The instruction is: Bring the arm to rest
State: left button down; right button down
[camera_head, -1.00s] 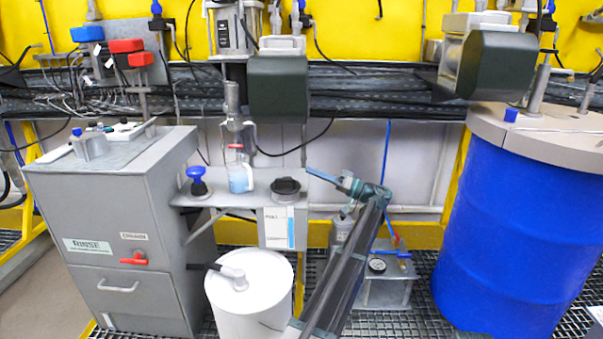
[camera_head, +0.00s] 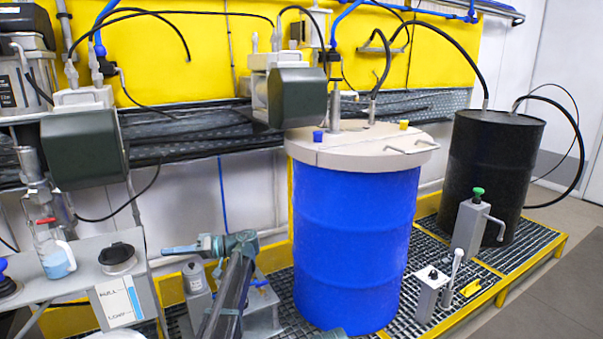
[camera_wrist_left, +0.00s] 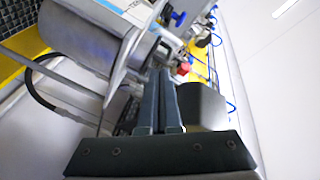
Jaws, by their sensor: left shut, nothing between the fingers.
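My left arm (camera_head: 232,290) rises from the bottom of the head view. Its gripper (camera_head: 167,250) points left, just right of the shelf that holds a black-capped jar (camera_head: 118,258). In the left wrist view the two dark fingers (camera_wrist_left: 163,74) lie together, shut and empty, with nothing held. How far the fingers are from the shelf is hard to tell. My right gripper does not show.
A blue drum (camera_head: 355,245) with a beige lid stands right of my arm on a grated platform (camera_head: 440,315). A black drum (camera_head: 490,165) is farther right. A grey bottle (camera_head: 196,288) stands just below the gripper in the picture. Open floor (camera_head: 575,290) lies at the right.

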pick_arm(q)
jog(key=s+d+f+m+t+h+p, duration=0.1)
jog(key=s+d+m+h+p, duration=0.5)
jog(key=s+d, duration=0.9)
jog(key=s+d+f+m+t+h+p, duration=0.2)
jog(key=s+d+m+h+p, duration=0.5)
jog(key=s+d, duration=0.8)
jog(key=d+f+h+p, duration=0.1)
jog(key=d+h, duration=0.1)
jog(key=d, duration=0.2)
jog(key=shift+d+h+p, duration=0.2)
jog(key=shift+h+p, duration=0.1)
jog(key=shift+h, duration=0.1)
